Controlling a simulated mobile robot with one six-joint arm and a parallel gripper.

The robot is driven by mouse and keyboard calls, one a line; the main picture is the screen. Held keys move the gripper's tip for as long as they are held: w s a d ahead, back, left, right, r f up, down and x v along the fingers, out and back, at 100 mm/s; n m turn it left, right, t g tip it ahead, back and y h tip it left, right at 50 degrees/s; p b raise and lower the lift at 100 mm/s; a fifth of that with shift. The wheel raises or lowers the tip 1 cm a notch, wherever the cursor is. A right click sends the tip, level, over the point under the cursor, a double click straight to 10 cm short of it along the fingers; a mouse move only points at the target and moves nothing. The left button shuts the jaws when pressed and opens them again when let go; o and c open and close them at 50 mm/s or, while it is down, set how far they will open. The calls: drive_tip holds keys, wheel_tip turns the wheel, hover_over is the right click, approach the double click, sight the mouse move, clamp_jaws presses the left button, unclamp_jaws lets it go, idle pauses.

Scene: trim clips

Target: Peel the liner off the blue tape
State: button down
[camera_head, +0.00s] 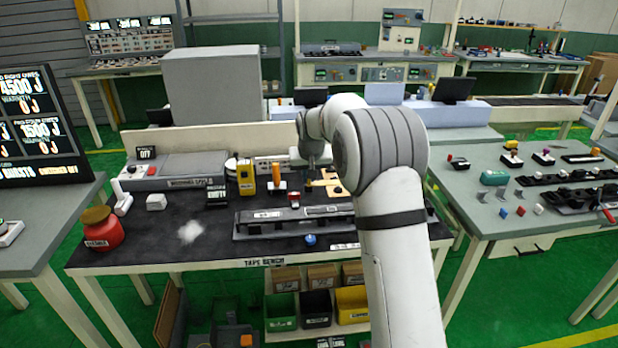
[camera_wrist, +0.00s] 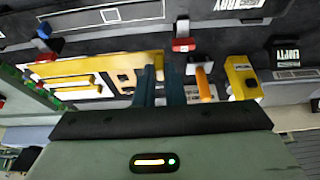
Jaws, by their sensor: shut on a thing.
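My gripper (camera_wrist: 165,68) points down over the bench, beside the right end of a yellow-orange board (camera_wrist: 118,66). Its two dark fingers are close together on something thin that I cannot make out between them. The board also shows in the head view (camera_head: 331,186), partly behind my arm. A small blue piece (camera_wrist: 43,29) stands beyond the board in the wrist view. I cannot tell which piece is the blue tape, and I cannot make out its liner.
An orange-handled tool (camera_wrist: 204,86), a yellow box (camera_wrist: 241,77) and a red-topped piece (camera_wrist: 183,45) stand close to the right of my fingers. A long dark fixture (camera_head: 280,219) lies along the bench front.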

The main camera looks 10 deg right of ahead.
drive_tip(key=shift+r, duration=0.2)
drive_tip(key=shift+r+p, duration=1.85)
drive_tip(key=shift+r, duration=1)
